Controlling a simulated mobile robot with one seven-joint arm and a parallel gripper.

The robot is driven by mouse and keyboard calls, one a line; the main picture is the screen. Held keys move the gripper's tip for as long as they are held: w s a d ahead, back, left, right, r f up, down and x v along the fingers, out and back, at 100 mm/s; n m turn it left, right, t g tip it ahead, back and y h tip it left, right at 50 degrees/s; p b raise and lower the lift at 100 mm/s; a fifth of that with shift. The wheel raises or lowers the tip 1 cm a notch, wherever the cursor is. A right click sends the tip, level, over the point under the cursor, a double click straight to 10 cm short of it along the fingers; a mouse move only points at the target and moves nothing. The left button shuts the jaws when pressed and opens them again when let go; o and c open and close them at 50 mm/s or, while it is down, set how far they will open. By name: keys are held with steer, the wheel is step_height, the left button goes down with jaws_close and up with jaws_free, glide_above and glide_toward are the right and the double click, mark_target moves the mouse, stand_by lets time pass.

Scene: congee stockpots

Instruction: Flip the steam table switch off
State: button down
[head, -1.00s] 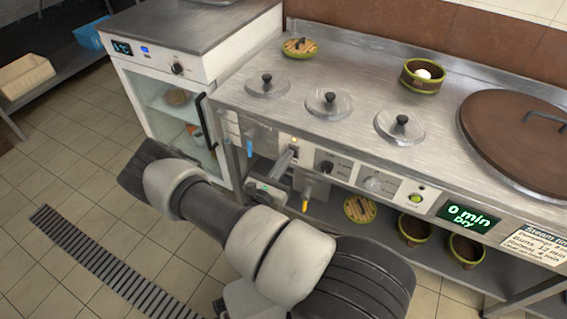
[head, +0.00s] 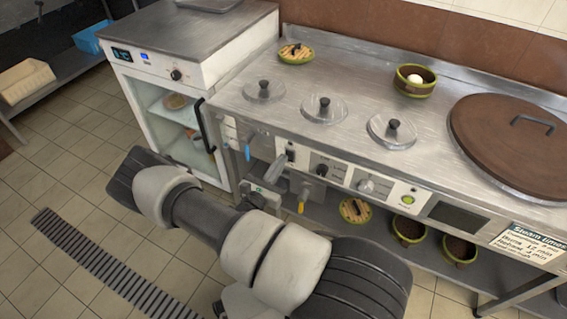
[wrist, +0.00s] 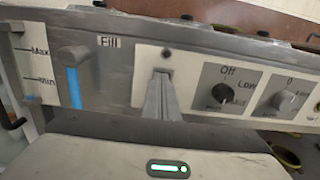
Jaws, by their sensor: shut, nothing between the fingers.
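The steam table switch (head: 290,153) is a small dark rocker on a pale plate on the steam table's front panel, left of the knobs. Its lamp looks unlit. In the wrist view its plate (wrist: 142,62) shows a small dark lamp, and my fingers hide most of the switch. My gripper (head: 281,166) is shut and empty, its tips just below and in front of the switch. It also shows in the wrist view (wrist: 162,95), pointing at the plate. I cannot tell whether the tips touch it. The timer display (head: 457,216) is dark.
A dial marked Off and Low (wrist: 225,90) sits right of the switch, with another knob (wrist: 286,100) beyond. A blue-marked Fill lever (wrist: 75,75) is to the left. A green button (head: 408,200) is near the display. A glass-door fridge (head: 170,110) stands at the left.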

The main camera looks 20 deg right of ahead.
steer(key=r+p+v, duration=0.1)
steer(key=v, duration=1.1)
steer(key=shift+r+p, duration=0.3)
steer(key=shift+r, duration=0.1)
steer(key=s+d+r+m+g+y, duration=0.1)
steer(key=s+r+m+g+y, duration=0.15)
steer(key=r+m+g, duration=0.5)
steer(key=s+d+r+m+g+y, duration=0.15)
steer(key=s+r+m+g, duration=0.3)
steer(key=r+m, duration=0.5)
steer(key=s+a+r+m+t+y, duration=0.3)
steer(key=s+r+m+y, duration=0.15)
steer(key=r, duration=0.55)
steer(key=s+a+r+m+t+y, duration=0.35)
steer(key=s+r+y, duration=0.25)
steer(key=r, duration=0.5)
step_height(320, 180, up, 21)
steer(key=p, duration=2)
steer(key=shift+m+p, duration=0.3)
steer(key=shift+p, duration=0.1)
